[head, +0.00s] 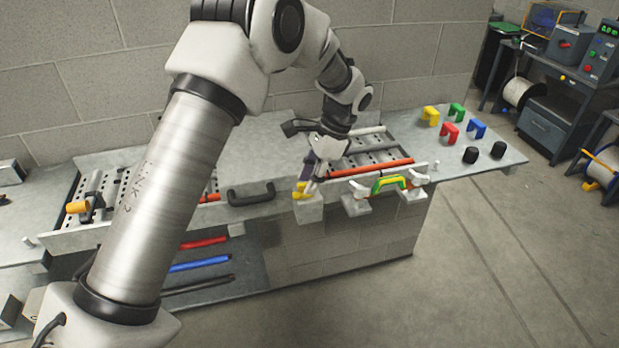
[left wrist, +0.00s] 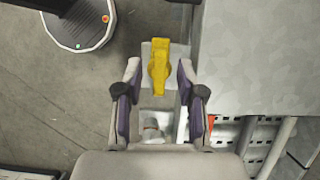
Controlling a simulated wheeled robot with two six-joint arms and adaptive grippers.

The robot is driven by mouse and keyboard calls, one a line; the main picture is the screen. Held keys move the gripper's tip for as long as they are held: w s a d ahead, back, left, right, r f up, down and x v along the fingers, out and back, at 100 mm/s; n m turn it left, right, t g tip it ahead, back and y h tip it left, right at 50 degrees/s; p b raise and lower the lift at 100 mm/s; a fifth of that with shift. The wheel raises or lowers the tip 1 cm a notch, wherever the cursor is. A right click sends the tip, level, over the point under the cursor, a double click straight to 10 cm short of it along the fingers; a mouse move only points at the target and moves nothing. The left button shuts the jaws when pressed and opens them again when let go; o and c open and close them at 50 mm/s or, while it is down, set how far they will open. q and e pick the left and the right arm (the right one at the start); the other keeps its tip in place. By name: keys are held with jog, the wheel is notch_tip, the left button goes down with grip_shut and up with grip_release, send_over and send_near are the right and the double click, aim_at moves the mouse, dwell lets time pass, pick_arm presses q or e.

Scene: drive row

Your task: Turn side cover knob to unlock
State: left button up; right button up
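The yellow side cover knob (head: 300,190) sits on a light grey block at the front edge of the bench, near the middle of the head view. In the left wrist view the knob (left wrist: 159,68) lies ahead of the gripper, its long part running up and down the picture. My left gripper (head: 311,178) is at the knob, partly hiding it in the head view. In the left wrist view the gripper (left wrist: 159,78) is open, one finger on each side of the knob with a gap to both. My right gripper is in neither view.
A black handle (head: 251,194) stands left of the knob. A green-and-yellow handle (head: 389,184) is to its right, by an orange bar (head: 371,168). Several coloured brackets and two black knobs (head: 470,155) lie at the bench's right end. A block wall stands behind.

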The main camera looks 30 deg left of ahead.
pick_arm(q)
jog(key=v, duration=1.1)
jog(key=shift+r, duration=0.35)
jog(key=shift+d, duration=0.15)
